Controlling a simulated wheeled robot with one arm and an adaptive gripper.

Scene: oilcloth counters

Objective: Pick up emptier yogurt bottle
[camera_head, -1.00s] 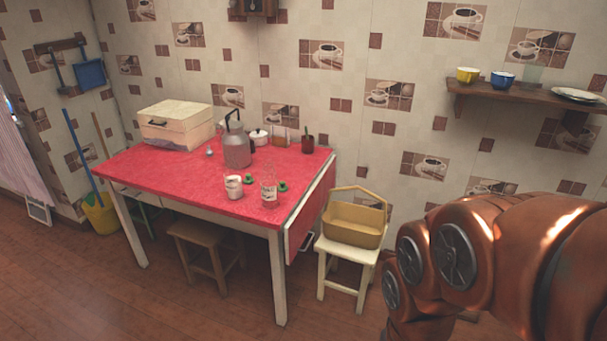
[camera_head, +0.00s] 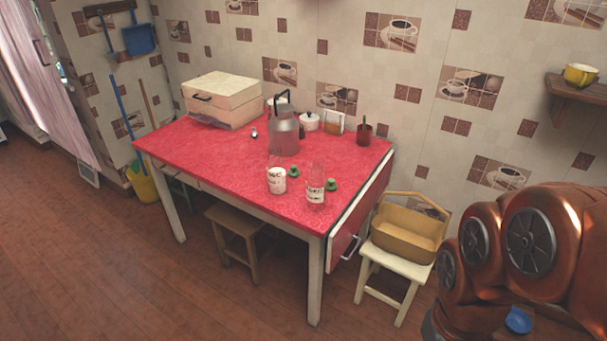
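Two bottle-like containers stand upright near the front right of the red-topped table (camera_head: 225,165). The left one (camera_head: 277,181) looks white in its lower part, with faint clear glass above. The right one (camera_head: 316,194) is clear glass with a printed label and looks mostly see-through, so it appears the emptier of the two. Small green caps lie beside them, one by the left bottle (camera_head: 293,172) and one by the right bottle (camera_head: 332,184). My copper-coloured arm shows at the lower right, away from the table. My gripper is out of view.
A grey metal can (camera_head: 284,133) stands behind the bottles, with a white pot (camera_head: 308,122) and a dark red cup (camera_head: 364,134) farther back. A cream box (camera_head: 222,99) sits at the back left. A yellow basket (camera_head: 408,236) rests on a white stool (camera_head: 393,268) right of the table. Floor in front is clear.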

